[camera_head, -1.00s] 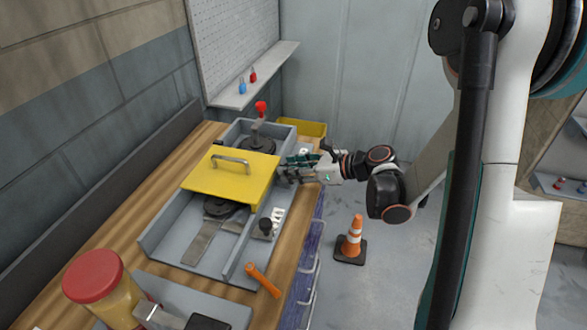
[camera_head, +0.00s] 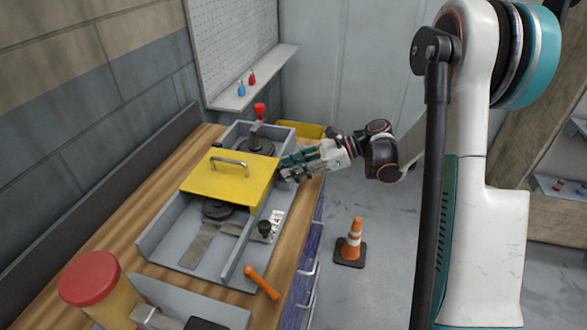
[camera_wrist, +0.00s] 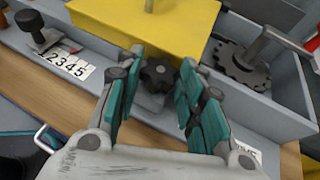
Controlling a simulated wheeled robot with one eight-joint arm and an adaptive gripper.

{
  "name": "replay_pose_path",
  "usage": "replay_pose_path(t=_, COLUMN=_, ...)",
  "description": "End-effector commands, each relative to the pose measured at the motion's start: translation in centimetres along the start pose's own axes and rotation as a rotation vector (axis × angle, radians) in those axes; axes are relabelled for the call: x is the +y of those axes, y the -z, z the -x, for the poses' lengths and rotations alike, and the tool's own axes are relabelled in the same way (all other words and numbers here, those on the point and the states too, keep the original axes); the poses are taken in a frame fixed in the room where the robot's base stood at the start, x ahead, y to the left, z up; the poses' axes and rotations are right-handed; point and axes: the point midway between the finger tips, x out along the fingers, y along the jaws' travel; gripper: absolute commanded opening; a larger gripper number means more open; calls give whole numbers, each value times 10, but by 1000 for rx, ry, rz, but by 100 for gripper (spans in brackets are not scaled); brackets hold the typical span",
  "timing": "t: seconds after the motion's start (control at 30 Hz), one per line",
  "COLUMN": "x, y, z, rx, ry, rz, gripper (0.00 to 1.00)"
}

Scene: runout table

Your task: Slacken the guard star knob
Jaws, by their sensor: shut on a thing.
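The guard star knob (camera_wrist: 157,75) is a dark lobed knob on the side wall of the grey trough, just below the yellow guard (camera_wrist: 165,28). In the wrist view my gripper (camera_wrist: 161,62) has its green-padded fingers on either side of the knob, and it is shut on it. In the head view my gripper (camera_head: 284,168) is at the right edge of the yellow guard (camera_head: 222,178), which lies flat across the trough. There the fingers hide the knob. Whether the knob has turned cannot be seen.
A dark knob by a numbered strip (camera_head: 265,228) is nearer on the trough's side. An orange handle (camera_head: 262,281) lies on the wooden bench. A red-topped lever (camera_head: 260,112) stands beyond the guard. A traffic cone (camera_head: 352,243) stands on the floor to the right.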

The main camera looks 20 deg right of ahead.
Motion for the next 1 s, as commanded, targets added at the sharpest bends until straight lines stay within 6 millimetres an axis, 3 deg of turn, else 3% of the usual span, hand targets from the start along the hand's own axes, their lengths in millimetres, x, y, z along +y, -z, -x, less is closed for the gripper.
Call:
replay_pose_path(t=0.47, x=-1, y=0, z=0, rx=1, ry=-16, rz=7, gripper=11)
replay_pose_path(t=0.5, x=-1, y=0, z=0, rx=1, ry=-16, rz=7, gripper=42)
replay_pose_path(t=0.57, x=-1, y=0, z=0, rx=1, ry=-16, rz=7, gripper=55)
replay_pose_path(t=1.0, x=-1, y=0, z=6, rx=1, ry=-14, rz=6, gripper=55)
